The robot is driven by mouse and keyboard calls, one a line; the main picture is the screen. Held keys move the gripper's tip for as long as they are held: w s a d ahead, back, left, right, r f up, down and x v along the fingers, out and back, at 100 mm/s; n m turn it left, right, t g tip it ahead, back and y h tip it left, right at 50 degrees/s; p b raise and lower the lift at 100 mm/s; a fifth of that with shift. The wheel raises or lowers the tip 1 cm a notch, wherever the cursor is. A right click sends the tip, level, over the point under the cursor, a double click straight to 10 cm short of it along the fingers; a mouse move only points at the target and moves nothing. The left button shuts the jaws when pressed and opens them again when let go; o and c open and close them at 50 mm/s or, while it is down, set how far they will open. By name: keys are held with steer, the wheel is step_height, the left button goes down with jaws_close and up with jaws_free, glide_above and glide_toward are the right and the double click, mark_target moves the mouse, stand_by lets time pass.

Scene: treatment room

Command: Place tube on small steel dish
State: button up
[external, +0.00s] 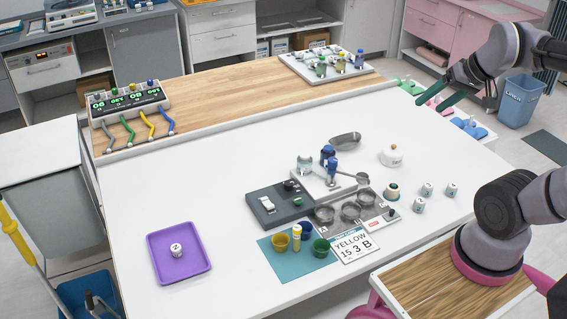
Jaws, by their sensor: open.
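A slim cream tube with a yellowish top (297,238) stands upright among coloured cups on a teal mat at the front of the white table. A shallow oval steel dish (345,140) lies empty toward the back middle of the table. Several round steel cups (351,211) sit in a steel holder nearer the front; I cannot tell for sure which one is the small steel dish. My gripper (436,102) is open and empty, raised at the upper right, well apart from the tube and the dishes.
Beside the tube stand yellow (280,242), blue and green cups and a label card (352,245). A dark grey device (280,202), several white jars (427,189) and a lidded white pot (391,155) stand nearby. A purple tray (180,267) is at left. The table's left middle is clear.

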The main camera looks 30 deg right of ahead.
steer(key=w+a+f+m+g+y, duration=0.25)
steer(key=a+f+g+y, duration=0.35)
steer(key=a+f, duration=0.4)
steer(key=w+a+f+m+g+y, duration=0.2)
steer(key=w+a+f+g+y, duration=0.25)
steer(key=a+f, duration=0.55)
step_height(320, 180, down, 10)
steer(key=w+m+t+y, duration=0.3)
steer(key=m+y, duration=0.2)
steer(key=m, duration=0.1)
steer(key=m+t, duration=0.6)
steer(key=m, duration=0.1)
glide_toward(301, 228)
steer(key=x, duration=0.3)
steer(key=shift+w+f+h, duration=0.1)
steer(key=shift+w+h, duration=0.15)
steer(key=shift+w, duration=0.15)
steer(key=shift+a+f, duration=0.2)
steer(key=shift+a, duration=0.05)
steer(key=x, duration=0.5)
steer(key=shift+w, duration=0.1)
steer(key=x, duration=0.5)
steer(key=shift+a, duration=0.25)
jaws_close()
